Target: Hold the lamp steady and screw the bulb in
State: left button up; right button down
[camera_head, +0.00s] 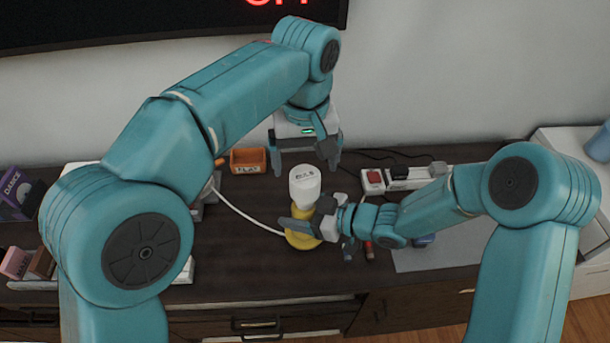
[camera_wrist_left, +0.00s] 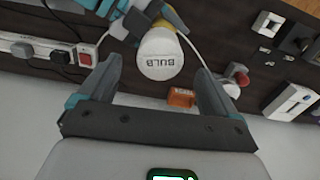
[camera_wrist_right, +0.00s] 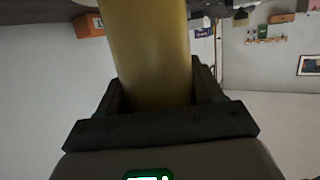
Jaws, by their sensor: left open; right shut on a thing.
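The yellow lamp (camera_head: 300,240) stands upright on the dark cabinet top, with a white cord running left from it. The white bulb (camera_head: 304,184), labelled BULB, is upright at the lamp's top; how far it is seated cannot be seen. My right gripper (camera_head: 308,217) is shut on the lamp's yellow stem, which fills the jaws in the right wrist view (camera_wrist_right: 148,55). My left gripper (camera_head: 304,166) is open and empty, pointing down above and behind the bulb. In the left wrist view the bulb (camera_wrist_left: 160,54) shows beyond and between the open fingers, apart from them.
An orange box (camera_head: 248,160) lies behind the lamp to the left. A white power strip with a red switch (camera_head: 373,180) is at the right rear. A grey mat (camera_head: 435,257) lies to the right. The cabinet top is clear in front of the lamp.

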aim_at(305, 176)
pick_arm(q)
notch_tip(305, 176, down, 7)
jog(key=shift+f, duration=0.1)
jog(key=shift+c, duration=0.2)
jog(key=c, duration=1.2)
jog(key=m, duration=0.3)
jog(key=shift+m, duration=0.4)
jog(key=m, duration=0.4)
jog(key=o, duration=1.2)
jog(key=shift+r, duration=2.25)
jog(key=shift+o, duration=0.2)
